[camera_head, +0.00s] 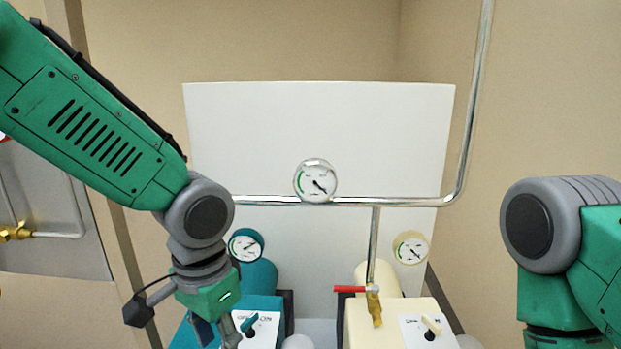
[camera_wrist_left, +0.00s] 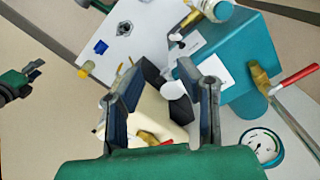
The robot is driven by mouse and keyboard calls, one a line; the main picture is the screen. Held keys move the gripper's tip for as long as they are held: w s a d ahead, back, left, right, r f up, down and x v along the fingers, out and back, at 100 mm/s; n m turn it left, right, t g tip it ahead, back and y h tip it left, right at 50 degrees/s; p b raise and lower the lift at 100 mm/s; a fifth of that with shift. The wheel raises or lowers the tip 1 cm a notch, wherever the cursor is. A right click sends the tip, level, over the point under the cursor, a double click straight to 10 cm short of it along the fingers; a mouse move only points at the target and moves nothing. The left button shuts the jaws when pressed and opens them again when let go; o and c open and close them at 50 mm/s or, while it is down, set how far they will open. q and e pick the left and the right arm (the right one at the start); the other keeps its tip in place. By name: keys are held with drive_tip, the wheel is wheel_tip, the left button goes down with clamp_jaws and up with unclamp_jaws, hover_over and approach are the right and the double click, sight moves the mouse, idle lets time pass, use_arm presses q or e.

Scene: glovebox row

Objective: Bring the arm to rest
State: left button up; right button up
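My left arm comes in from the left in the head view and its gripper (camera_head: 215,337) points down in front of the teal unit (camera_head: 263,303); its fingertips are cut off by the bottom edge. In the left wrist view the two fingers of this gripper (camera_wrist_left: 165,85) stand wide apart with nothing held between them. My right arm shows at the right of the head view, its gripper out of frame. At the left edge of the left wrist view my right gripper (camera_wrist_left: 36,71) shows small, its fingers apart and empty.
The cream unit (camera_head: 390,312) has a brass valve with a red handle (camera_head: 349,289). Gauges sit on the teal unit (camera_head: 246,245), cream unit (camera_head: 411,248) and metal pipe (camera_head: 315,180). A white panel (camera_head: 320,120) stands behind. Space between cream unit and right arm looks open.

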use_arm(q)
drive_tip(key=s+a+f+n+h+b, duration=0.15)
drive_tip(key=s+f, duration=0.25)
drive_tip(key=f, duration=0.5)
drive_tip(key=s+a+f+n+b, duration=0.1)
drive_tip(key=s+a+f+b, duration=0.15)
drive_tip(key=f, duration=0.65)
drive_tip(key=s+a+f+n+h+b, duration=0.15)
drive_tip(key=s+f, duration=0.25)
drive_tip(key=f, duration=0.5)
drive_tip(key=s+a+f+n+y+b, duration=0.2)
drive_tip(key=s+a+f+y+b, duration=0.1)
drive_tip(key=s+a+f, duration=0.6)
wheel_tip(320, 180, down, 2)
drive_tip(key=shift+s+a+t+b, duration=0.3)
drive_tip(key=shift+s+a, duration=0.05)
drive_tip(key=shift+s, duration=0.5)
use_arm(e)
wheel_tip(320, 180, down, 9)
drive_tip(key=shift+s, duration=0.25)
